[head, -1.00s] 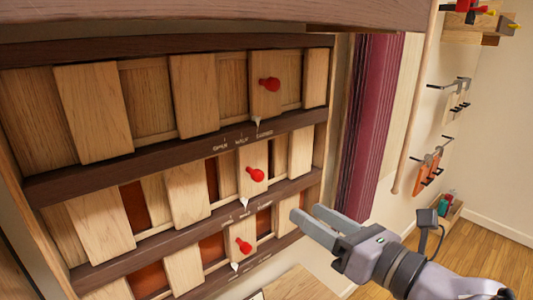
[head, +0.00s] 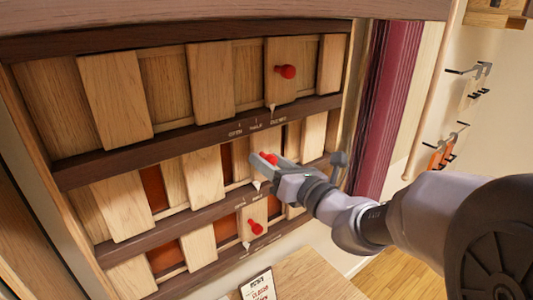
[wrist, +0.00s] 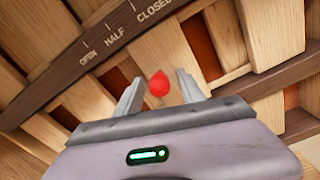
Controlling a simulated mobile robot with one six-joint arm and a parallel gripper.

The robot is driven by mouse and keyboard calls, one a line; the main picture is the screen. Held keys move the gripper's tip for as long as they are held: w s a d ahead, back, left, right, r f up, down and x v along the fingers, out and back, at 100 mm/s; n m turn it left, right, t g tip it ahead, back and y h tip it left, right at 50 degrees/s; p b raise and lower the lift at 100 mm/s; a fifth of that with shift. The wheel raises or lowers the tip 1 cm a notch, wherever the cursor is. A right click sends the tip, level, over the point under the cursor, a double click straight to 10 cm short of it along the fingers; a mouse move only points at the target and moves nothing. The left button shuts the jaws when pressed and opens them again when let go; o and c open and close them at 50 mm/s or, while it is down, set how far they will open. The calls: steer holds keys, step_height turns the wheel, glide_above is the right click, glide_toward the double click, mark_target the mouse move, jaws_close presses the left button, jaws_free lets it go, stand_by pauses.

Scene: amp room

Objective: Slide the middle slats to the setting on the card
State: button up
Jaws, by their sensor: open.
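The middle row of slats (head: 203,174) is part of a wooden panel with three rows, with rust-red gaps between its pale slats. Its red knob (head: 268,158) is partly hidden by my gripper (head: 262,164) in the head view. Its white pointer (head: 256,185) is near the middle of the scale below. In the wrist view the red knob (wrist: 159,84) sits between the two spread fingers of my gripper (wrist: 158,90); contact cannot be told. A card (head: 258,286) lies at the bottom, with a red word that looks like CLOSED; the rest is too small to read.
The top row's knob (head: 286,71) has its pointer near CLOSED. The bottom row's knob (head: 255,227) is just below my gripper. A dark rail (wrist: 90,60) marked OPEN, HALF, CLOSED runs above the middle row. A purple curtain (head: 388,110) hangs to the right.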

jaws_close()
stand_by(1.4)
